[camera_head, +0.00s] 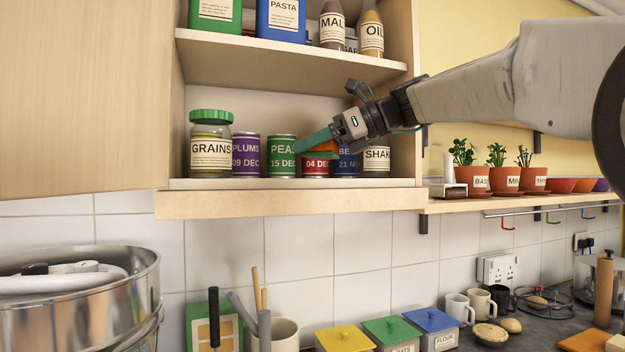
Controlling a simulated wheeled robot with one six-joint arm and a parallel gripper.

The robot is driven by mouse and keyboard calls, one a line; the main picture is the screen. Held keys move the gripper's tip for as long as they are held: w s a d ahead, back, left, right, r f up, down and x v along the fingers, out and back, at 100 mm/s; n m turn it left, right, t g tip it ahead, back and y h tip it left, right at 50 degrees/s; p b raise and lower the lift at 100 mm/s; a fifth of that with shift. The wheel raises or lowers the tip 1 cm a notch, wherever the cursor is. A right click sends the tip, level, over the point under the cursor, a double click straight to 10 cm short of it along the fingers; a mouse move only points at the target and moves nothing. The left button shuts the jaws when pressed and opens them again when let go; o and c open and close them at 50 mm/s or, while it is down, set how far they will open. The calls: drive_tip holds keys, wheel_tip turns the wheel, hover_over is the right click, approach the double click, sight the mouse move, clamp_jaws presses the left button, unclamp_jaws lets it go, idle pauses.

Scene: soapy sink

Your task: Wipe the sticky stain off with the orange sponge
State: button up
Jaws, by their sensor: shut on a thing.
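My gripper (316,143) reaches from the right into the lower shelf of the open cupboard. It is shut on the orange sponge (326,147), which shows as a small orange strip with green below it, partly hidden by the fingers. The sponge is in front of the cans, overlapping the red can and the edge of the green PEAS can; I cannot tell if it touches them. No sticky stain can be made out.
The lower shelf (290,184) holds a GRAINS jar (211,145), a PLUMS can (246,156), a PEAS can (282,158), a red can (315,168), a blue can (347,163) and a SHAKE can (376,162). Potted herbs (474,178) stand right. The counter below is crowded.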

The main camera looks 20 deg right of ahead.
drive_tip(key=shift+f, duration=0.25)
idle(0.4)
drive_tip(key=shift+f, duration=1.75)
drive_tip(key=shift+w, duration=5.05)
drive_tip(key=shift+s+f, duration=0.1)
drive_tip(key=shift+s, duration=1.3)
drive_tip(key=shift+s+r, duration=0.15)
drive_tip(key=shift+s, duration=1.7)
drive_tip(key=shift+s+r, duration=0.1)
drive_tip(key=shift+s, duration=1.75)
drive_tip(key=shift+r, duration=2.25)
